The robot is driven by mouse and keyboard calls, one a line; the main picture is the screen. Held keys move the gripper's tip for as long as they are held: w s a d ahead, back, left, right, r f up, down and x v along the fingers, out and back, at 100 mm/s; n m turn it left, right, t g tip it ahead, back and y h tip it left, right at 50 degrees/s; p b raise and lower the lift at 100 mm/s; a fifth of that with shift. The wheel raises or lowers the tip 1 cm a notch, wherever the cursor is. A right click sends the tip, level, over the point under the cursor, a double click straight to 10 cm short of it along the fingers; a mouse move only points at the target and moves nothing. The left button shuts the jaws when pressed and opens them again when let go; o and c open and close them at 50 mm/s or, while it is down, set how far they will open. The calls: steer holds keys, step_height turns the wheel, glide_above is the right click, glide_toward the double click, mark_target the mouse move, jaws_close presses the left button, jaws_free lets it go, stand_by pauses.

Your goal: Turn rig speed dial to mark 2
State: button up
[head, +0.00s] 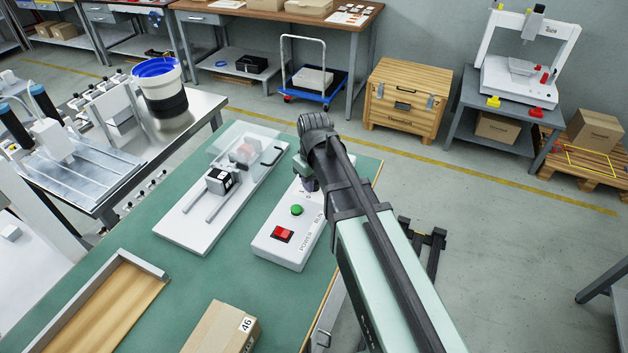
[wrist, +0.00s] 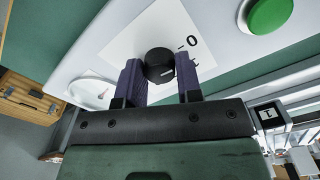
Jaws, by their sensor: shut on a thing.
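The rig speed dial (wrist: 159,64) is a black round knob with a pale pointer line, on a white label plate on the control box. In the wrist view my gripper (wrist: 160,75) has its two purple fingers on either side of the knob, shut on it. A "0" mark shows beside the knob; the other marks are hidden or too small to read. In the head view the white control box (head: 273,251) stands on the green bench, and my arm hides the dial. My gripper (head: 308,184) shows only partly there, at the box's upper part.
The box has a green button (head: 297,210), a red switch (head: 282,234) and a gauge (wrist: 92,90). A white rig plate (head: 190,229) with rails lies left of it. A cardboard box (head: 222,330) and a wooden tray (head: 105,305) are at the front.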

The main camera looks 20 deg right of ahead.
steer(key=m, duration=0.8)
steer(key=shift+m, duration=0.3)
steer(key=m, duration=0.4)
steer(key=shift+m, duration=2.1)
steer(key=o, duration=0.9)
steer(key=shift+o, duration=0.2)
